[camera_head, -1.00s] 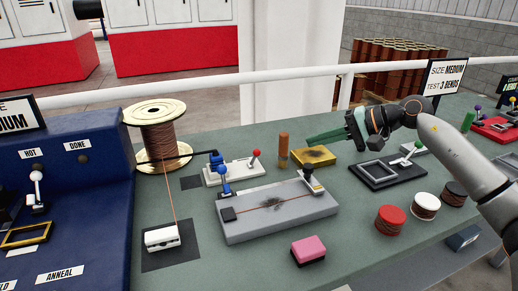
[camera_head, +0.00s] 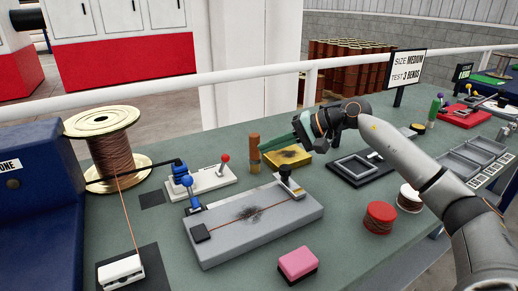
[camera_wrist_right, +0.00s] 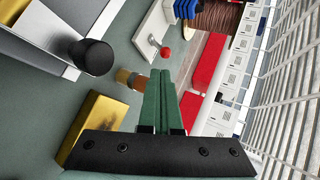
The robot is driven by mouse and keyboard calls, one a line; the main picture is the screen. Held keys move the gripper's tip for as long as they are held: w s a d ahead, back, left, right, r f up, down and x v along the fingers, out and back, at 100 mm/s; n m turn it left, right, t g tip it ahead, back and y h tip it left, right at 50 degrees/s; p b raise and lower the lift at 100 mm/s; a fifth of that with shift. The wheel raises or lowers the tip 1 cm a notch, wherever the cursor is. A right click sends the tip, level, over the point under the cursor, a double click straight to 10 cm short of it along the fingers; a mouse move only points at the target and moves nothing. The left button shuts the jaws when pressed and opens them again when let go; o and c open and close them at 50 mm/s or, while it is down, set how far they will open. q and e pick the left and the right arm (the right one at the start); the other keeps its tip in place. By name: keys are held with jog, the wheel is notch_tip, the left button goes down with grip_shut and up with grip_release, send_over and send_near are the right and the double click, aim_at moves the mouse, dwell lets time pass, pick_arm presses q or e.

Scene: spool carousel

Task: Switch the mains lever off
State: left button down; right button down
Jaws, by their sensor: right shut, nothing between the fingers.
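A lever with a red ball tip (camera_head: 225,158) stands up from a white base plate (camera_head: 213,183) behind the grey block; I see no label saying it is the mains lever. A blue handled part (camera_head: 183,178) sits on the plate's left. My right gripper (camera_head: 266,151) is shut and empty, its green fingers pointing left toward the red-tipped lever, short of it. In the right wrist view the red ball (camera_wrist_right: 165,52) lies just beyond the fingertips (camera_wrist_right: 160,76). My left gripper is not in view.
A brown cylinder (camera_head: 254,147) stands close beside my fingertips. A yellow block (camera_head: 288,158) lies under the fingers. The grey block (camera_head: 250,231), pink block (camera_head: 297,262) and copper spool (camera_head: 115,155) are nearby. A white rail (camera_head: 250,73) runs behind the bench.

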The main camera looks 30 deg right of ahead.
aim_at(222, 165)
jog(key=p+x, duration=0.1)
jog(key=x, duration=0.7)
jog(key=shift+w+a+f, duration=0.1)
jog(key=shift+w+a, duration=0.1)
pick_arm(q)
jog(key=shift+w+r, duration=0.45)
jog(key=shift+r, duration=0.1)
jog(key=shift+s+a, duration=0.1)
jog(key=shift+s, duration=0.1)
pick_arm(e)
jog(key=shift+h, duration=0.3)
jog(key=shift+a, duration=0.2)
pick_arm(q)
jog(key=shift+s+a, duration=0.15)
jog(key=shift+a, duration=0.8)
pick_arm(e)
jog(key=shift+d+h, duration=0.1)
jog(key=shift+h, duration=0.2)
